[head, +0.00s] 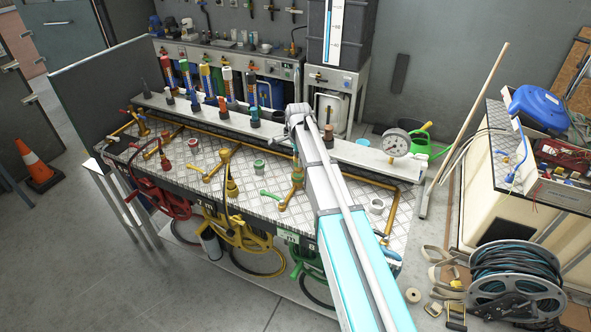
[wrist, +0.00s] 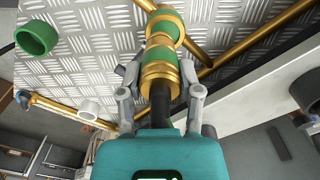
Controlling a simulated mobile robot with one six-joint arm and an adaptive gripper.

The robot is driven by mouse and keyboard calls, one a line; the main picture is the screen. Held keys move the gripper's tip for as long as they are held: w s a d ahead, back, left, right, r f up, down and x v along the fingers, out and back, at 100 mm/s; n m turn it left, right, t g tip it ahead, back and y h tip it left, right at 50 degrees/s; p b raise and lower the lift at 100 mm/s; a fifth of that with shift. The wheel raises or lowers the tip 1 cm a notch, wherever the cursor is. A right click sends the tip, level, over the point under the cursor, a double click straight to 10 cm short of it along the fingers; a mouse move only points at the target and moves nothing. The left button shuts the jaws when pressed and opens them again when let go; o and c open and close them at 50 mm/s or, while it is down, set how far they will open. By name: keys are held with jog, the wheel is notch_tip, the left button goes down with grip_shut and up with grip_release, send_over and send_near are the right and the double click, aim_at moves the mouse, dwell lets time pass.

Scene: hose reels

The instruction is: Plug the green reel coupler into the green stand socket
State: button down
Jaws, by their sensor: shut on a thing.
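In the wrist view my gripper (wrist: 159,88) is shut on the green reel coupler (wrist: 157,72), a brass fitting with a green band and a black hose behind it. The green stand socket (wrist: 166,24), brass with a green ring, is directly in front of the coupler, roughly in line. The two look very close or touching; I cannot tell whether the coupler is seated. In the head view my arm hides the gripper and coupler. A brass stand with a green handle (head: 290,190) shows just left of the arm.
A loose green cap (wrist: 37,38) and a white cap (wrist: 90,108) lie on the tread-plate bench (head: 240,190). Brass pipes (wrist: 250,45) run close to the socket. Red and yellow stands are farther left. The green reel (head: 303,262) hangs under the bench front.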

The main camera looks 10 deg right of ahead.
dwell(0.3)
jog(key=shift+w+f+b, duration=0.4)
jog(key=shift+f+b, duration=0.1)
jog(key=shift+b, duration=0.05)
jog(key=shift+f+b, duration=1.45)
jog(key=shift+f, duration=0.15)
jog(key=shift+c, duration=1.4)
grip_release()
notch_tip(320, 180, up, 12)
jog(key=p, duration=1.2)
